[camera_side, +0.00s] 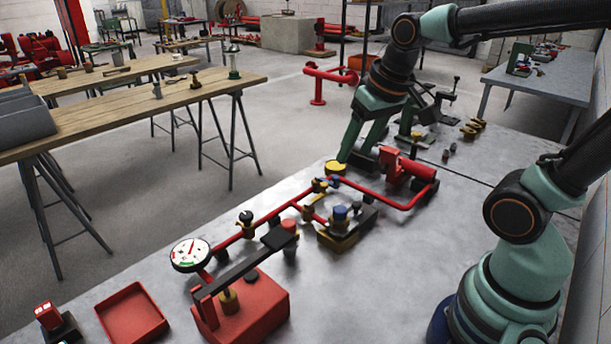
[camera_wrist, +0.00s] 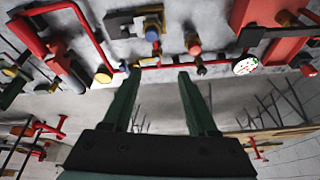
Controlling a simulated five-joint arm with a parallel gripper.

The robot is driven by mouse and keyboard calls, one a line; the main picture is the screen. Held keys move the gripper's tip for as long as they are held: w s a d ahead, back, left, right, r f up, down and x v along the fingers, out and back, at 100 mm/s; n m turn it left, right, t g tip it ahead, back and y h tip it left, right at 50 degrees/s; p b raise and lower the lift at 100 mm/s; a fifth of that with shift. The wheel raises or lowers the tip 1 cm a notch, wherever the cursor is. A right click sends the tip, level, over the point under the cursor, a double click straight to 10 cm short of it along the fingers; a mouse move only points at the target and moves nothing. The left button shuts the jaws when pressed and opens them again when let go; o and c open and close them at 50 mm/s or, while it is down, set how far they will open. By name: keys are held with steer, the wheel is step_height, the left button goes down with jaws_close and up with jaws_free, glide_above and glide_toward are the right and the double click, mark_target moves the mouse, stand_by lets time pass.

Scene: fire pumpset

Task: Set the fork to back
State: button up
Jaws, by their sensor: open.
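My gripper (camera_side: 356,157) is open and empty, its two green fingers pointing down above the back of the red pipework (camera_side: 247,232). It also shows in the wrist view (camera_wrist: 159,73), with nothing between the fingers. A yellow round cap (camera_side: 335,167) is close to the fingertips in the side view; in the wrist view the yellow cap (camera_wrist: 103,75) lies left of the left finger. A small blue and yellow fitting (camera_side: 325,184) is on the pipe beside it. I cannot tell for sure which part is the fork, nor its position.
A blue-topped valve (camera_side: 340,214), a red-topped post (camera_side: 289,228), a white gauge (camera_side: 190,254) and a red box with a black lever (camera_side: 250,308) stand nearby. A red pump (camera_side: 402,168) is right of the gripper.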

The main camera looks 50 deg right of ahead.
mark_target(357, 203)
steer(key=w+d+f+m+g, duration=0.4)
steer(key=d+f+m, duration=0.3)
steer(key=d, duration=0.2)
steer(key=f, duration=1.1)
steer(key=shift+w+f, duration=0.2)
steer(key=shift+f, duration=0.05)
jaws_close()
stand_by(0.9)
